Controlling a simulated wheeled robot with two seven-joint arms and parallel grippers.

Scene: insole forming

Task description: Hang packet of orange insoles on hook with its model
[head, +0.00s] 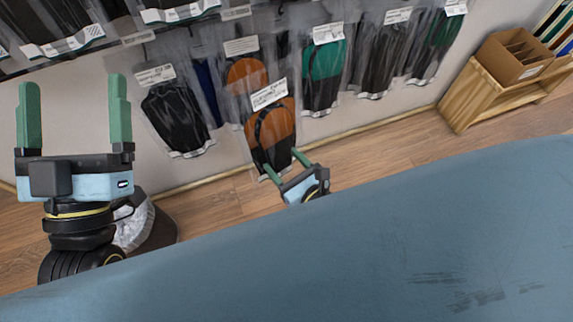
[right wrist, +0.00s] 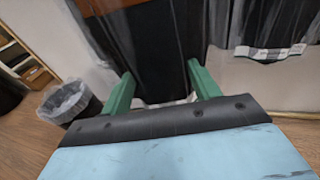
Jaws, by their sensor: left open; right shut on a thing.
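The packet of orange insoles (head: 272,130) is clear with a white label, orange at the top and black at the bottom. It is upright in front of the wall display, overlapping another orange packet (head: 245,75) hanging behind it. My right gripper (head: 283,166) is shut on its lower end. In the right wrist view the packet's black lower part (right wrist: 158,50) lies between the green fingers (right wrist: 160,85). Whether the packet's top is on a hook cannot be told. My left gripper (head: 73,95) is open and empty at the left, fingers pointing up.
Black packets (head: 178,118) hang to the left, a green packet (head: 323,75) and more black ones (head: 378,65) to the right. A wooden shelf (head: 480,95) with a cardboard box (head: 515,58) stands at right. A lined bin (head: 150,228) is behind my left arm.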

